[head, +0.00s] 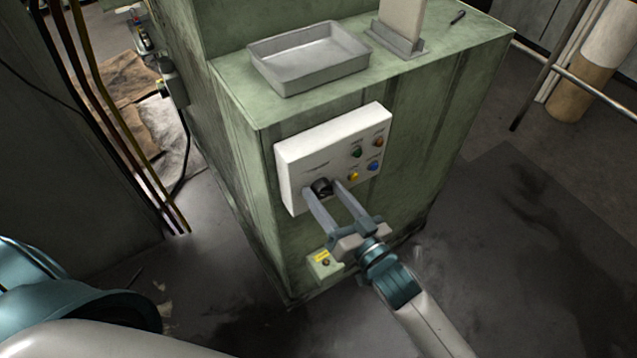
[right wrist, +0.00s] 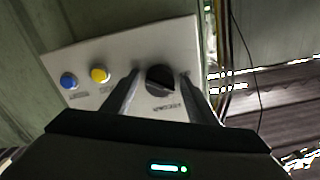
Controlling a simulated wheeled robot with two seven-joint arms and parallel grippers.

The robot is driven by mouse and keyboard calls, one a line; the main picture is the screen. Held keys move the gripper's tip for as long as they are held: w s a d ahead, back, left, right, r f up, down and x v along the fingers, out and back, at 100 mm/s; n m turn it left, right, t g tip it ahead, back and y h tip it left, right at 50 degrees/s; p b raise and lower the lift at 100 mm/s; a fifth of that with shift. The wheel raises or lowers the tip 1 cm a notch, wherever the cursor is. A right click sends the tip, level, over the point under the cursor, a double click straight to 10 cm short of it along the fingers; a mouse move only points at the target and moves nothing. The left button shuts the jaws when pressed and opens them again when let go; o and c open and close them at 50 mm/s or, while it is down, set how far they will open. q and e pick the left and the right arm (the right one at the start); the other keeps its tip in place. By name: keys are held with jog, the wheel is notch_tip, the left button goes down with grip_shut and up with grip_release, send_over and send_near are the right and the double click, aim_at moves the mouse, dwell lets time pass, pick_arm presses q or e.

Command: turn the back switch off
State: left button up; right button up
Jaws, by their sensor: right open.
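A white control panel (head: 310,155) is fixed to the side of the green machine. It carries a black rotary switch (head: 322,187) at its lower middle, which also shows in the right wrist view (right wrist: 160,79). My right gripper (head: 322,187) is open, with its two fingers at the panel on either side of the black knob. In the right wrist view the knob shows between the fingers (right wrist: 160,76); I cannot tell whether they touch it. The switch's exact setting is too small to read. My left gripper is not in view.
The panel also has several coloured buttons, including a blue one (head: 374,166) and a yellow one (head: 353,176). A small yellow-labelled box (head: 324,265) sits below. A grey tray (head: 310,60) stands on the machine top. Cables (head: 110,110) hang at the left.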

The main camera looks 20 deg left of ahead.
jog(key=shift+m, duration=0.9)
jog(key=c, duration=1.3)
jog(key=n+p, duration=0.1)
jog(key=n, duration=0.1)
jog(key=shift+r+n, duration=0.1)
jog(key=shift+n, duration=0.2)
jog(key=shift+c, duration=0.2)
jog(key=shift+n, duration=0.6)
